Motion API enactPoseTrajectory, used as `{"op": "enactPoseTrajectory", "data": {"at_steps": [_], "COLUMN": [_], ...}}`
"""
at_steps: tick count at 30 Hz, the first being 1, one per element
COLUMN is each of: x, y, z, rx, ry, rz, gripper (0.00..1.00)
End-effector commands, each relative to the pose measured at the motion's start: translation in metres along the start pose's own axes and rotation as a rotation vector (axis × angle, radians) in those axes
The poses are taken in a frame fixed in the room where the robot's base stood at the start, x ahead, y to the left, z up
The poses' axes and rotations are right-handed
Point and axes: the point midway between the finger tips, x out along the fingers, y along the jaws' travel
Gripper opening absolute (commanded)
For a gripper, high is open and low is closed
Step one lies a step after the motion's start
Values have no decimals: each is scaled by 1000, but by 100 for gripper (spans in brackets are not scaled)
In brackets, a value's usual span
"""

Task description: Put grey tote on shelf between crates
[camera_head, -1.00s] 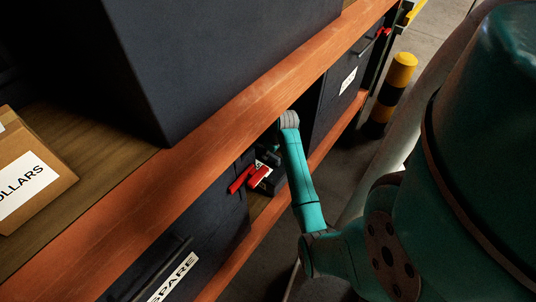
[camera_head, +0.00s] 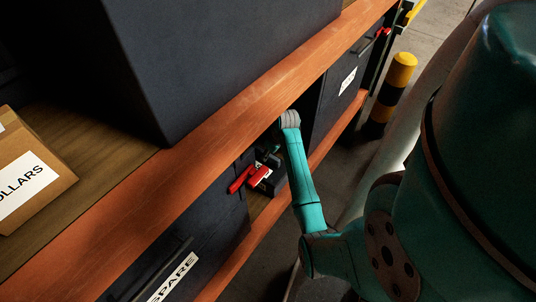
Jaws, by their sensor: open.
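The grey tote (camera_head: 278,184) shows only as a small dark part in the gap on the lower shelf level. The orange upper beam and my arm hide most of it. A crate marked SPARE (camera_head: 175,262) stands on the left of the gap, and another dark crate (camera_head: 343,85) with a white label stands on the right. My gripper (camera_head: 266,157) is open and reaches in under the beam, close to the tote. Its fingertips are small and partly hidden, so I cannot tell whether they touch the tote.
The orange upper beam (camera_head: 215,125) runs just above my wrist. A large dark crate (camera_head: 220,50) and a cardboard box (camera_head: 30,180) stand on the upper shelf. A yellow and black bollard (camera_head: 392,90) stands on the floor at the right. Two red pieces (camera_head: 240,179) show beside the gap.

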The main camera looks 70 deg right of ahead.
Motion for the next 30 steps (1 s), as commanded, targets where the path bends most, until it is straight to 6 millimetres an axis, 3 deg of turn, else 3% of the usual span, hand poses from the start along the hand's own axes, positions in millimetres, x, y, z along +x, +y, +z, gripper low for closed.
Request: {"op": "enactPoseTrajectory", "data": {"at_steps": [9,15,21,30], "x": [-63,-93,-106,-108], "y": [1,0,0,0], "z": [0,0,0,0], "rx": [0,1,1,0], "ry": [3,1,0,0], "rz": [3,2,0,0], "gripper": [43,43,43,43]}}
